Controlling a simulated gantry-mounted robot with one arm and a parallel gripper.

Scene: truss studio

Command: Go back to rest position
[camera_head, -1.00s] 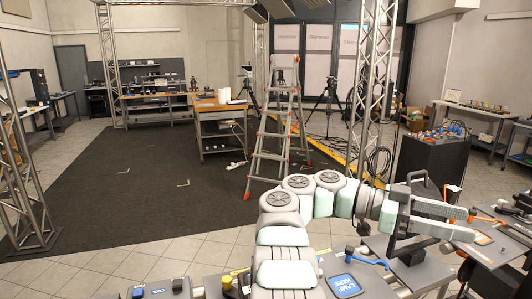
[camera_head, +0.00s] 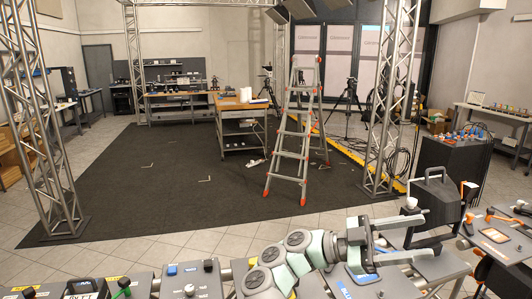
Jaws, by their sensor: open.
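My gripper (camera_head: 426,237) is at the lower right, at the end of my green and grey arm. Its two long fingers point right and stand well apart, with nothing between them. It is over the near row of grey panels, but its exact height above them is hard to tell. The rear part of my arm is cut off by the bottom edge of the picture.
Grey panels (camera_head: 190,284) with knobs and levers line the bottom edge. A dark case with a handle (camera_head: 436,200) stands close behind my gripper. A stepladder (camera_head: 291,145), a workbench (camera_head: 240,112) and truss columns stand farther back. The dark carpet (camera_head: 140,180) is mostly clear.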

